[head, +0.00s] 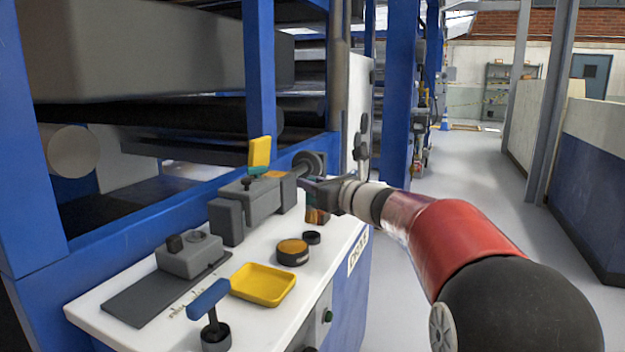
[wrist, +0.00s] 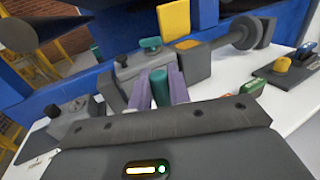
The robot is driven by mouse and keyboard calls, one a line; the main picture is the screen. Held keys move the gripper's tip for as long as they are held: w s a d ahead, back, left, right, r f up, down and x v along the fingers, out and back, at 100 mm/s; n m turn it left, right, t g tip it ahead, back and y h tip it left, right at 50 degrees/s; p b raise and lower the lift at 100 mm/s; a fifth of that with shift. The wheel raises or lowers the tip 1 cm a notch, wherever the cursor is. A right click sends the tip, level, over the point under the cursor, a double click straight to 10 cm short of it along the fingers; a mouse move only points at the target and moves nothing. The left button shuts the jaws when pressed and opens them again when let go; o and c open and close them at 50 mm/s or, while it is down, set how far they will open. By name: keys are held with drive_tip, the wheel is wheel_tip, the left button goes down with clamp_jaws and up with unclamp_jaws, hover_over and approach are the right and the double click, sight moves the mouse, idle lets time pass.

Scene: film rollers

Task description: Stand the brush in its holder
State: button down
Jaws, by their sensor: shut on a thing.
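My gripper (head: 320,190) is above the white bench, beside the grey clamp-like fixture. In the wrist view its two purple fingers (wrist: 161,88) are shut on a green upright handle (wrist: 158,86), which I take to be the brush. In the head view a brownish-orange part (head: 317,214) shows below the fingers, low over the bench; whether it touches the bench I cannot tell. A small black round cup (head: 312,238) stands just in front of it. Another dark cup (head: 215,337) at the front edge holds a blue T-shaped tool (head: 209,299). Which cup is the brush's holder is unclear.
The white bench (head: 185,322) carries a yellow tray (head: 263,285), an orange-topped black tin (head: 292,252) and a grey block (head: 189,255) on a dark plate. The grey fixture (head: 262,198) and a blue machine frame (head: 261,75) stand behind. The aisle floor at right is clear.

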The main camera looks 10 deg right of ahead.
drive_tip(key=shift+f+b, duration=1.75)
drive_tip(key=shift+f, duration=0.6)
drive_tip(key=shift+f, duration=0.1)
drive_tip(key=c, duration=0.8)
unclamp_jaws()
drive_tip(key=shift+c, duration=0.2)
drive_tip(key=shift+r+p, duration=2.7)
drive_tip(key=shift+r, duration=0.85)
drive_tip(key=shift+f, duration=0.1)
